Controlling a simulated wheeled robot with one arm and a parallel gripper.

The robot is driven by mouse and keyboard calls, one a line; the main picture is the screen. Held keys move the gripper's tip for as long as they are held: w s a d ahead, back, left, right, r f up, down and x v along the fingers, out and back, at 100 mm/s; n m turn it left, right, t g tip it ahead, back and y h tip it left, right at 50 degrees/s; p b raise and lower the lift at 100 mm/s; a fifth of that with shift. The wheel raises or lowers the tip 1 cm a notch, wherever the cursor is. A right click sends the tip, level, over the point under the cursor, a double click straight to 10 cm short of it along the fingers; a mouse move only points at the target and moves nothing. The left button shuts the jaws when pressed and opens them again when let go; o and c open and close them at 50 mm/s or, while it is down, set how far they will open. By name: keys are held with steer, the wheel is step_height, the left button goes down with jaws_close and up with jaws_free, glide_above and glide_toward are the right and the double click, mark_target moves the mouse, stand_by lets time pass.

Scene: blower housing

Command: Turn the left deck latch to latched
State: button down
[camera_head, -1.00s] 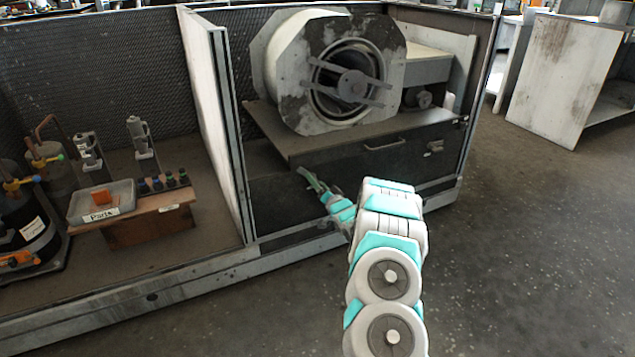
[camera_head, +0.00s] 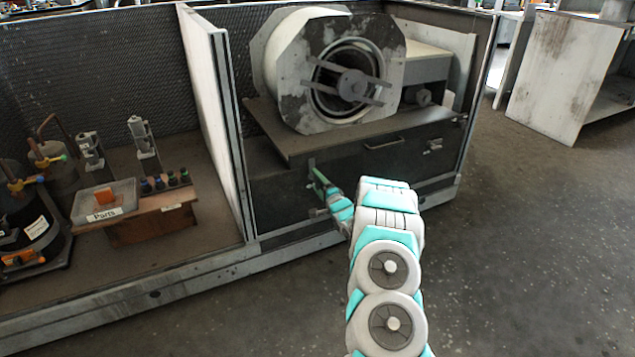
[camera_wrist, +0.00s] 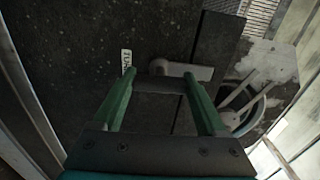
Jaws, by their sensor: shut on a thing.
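The left deck latch (camera_wrist: 202,73) is a small grey lever, seen in the wrist view at the seam between a dark panel (camera_wrist: 80,35) and the deck edge (camera_wrist: 215,45). My gripper (camera_wrist: 160,80) has its green fingers on either side of the lever and is shut on it. The lever's pale end reaches past the right finger. In the head view my gripper (camera_head: 318,192) is at the front of the deck (camera_head: 275,132), near its left end. The latch's small grey end (camera_head: 311,164) shows just above the upper finger; the rest is hidden there.
The blower housing (camera_head: 295,85) stands on the deck. The front has a bar handle (camera_head: 383,143) and another latch (camera_head: 434,146) to the right. A divider wall (camera_head: 212,110) stands close on the left. A parts tray (camera_head: 128,192) lies beyond it. Floor at right is clear.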

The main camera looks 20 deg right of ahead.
steer(key=shift+d+m, duration=0.1)
steer(key=shift+m, duration=0.2)
jaws_free()
stand_by(0.5)
steer(key=s, duration=0.8)
steer(key=shift+w+d, duration=0.1)
stand_by(0.3)
